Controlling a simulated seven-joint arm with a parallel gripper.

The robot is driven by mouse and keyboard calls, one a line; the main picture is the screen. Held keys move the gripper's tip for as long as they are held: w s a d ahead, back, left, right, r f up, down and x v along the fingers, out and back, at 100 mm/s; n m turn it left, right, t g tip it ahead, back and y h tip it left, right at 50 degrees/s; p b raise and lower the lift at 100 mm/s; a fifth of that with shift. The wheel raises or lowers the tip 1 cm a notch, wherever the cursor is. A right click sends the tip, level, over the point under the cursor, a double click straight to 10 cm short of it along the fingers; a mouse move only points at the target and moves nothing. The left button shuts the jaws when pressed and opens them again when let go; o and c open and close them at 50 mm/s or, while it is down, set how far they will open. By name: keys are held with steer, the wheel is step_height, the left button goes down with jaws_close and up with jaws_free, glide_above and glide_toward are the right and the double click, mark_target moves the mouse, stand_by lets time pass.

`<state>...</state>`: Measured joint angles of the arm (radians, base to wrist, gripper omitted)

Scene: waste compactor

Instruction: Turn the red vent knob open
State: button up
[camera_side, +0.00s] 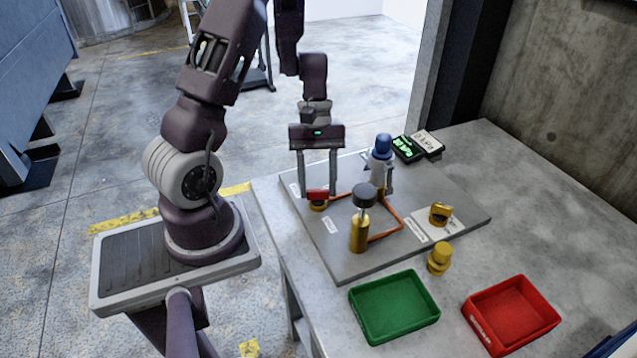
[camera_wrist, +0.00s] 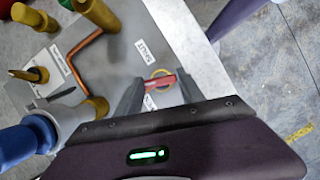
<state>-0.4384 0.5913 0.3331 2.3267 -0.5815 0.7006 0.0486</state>
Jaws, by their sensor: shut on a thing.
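The red vent knob (camera_side: 317,194) sits on a brass base at the left side of the grey panel (camera_side: 345,262). My gripper (camera_side: 317,192) points down over it, and its two fingers are shut on the knob from both sides. In the wrist view the red knob (camera_wrist: 160,82) lies as a bar between the fingertips of my gripper (camera_wrist: 158,88), with the brass ring around its base. A printed label lies beside it, and another label is partly hidden by a finger.
A brass cylinder with a black top (camera_side: 361,220), copper piping (camera_side: 395,212) and a blue-capped fitting (camera_side: 382,160) stand close to the right. A green tray (camera_side: 394,306), a red tray (camera_side: 511,315) and a loose brass part (camera_side: 440,258) lie in front. Two small displays (camera_side: 408,149) are behind.

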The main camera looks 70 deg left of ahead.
steer(key=shift+s+n+t, duration=0.1)
steer(key=shift+n+t, duration=0.6)
steer(key=shift+n, duration=1.1)
steer(key=o, duration=1.4)
steer(key=shift+c, duration=0.2)
steer(key=v, duration=0.7)
steer(key=shift+a, duration=0.1)
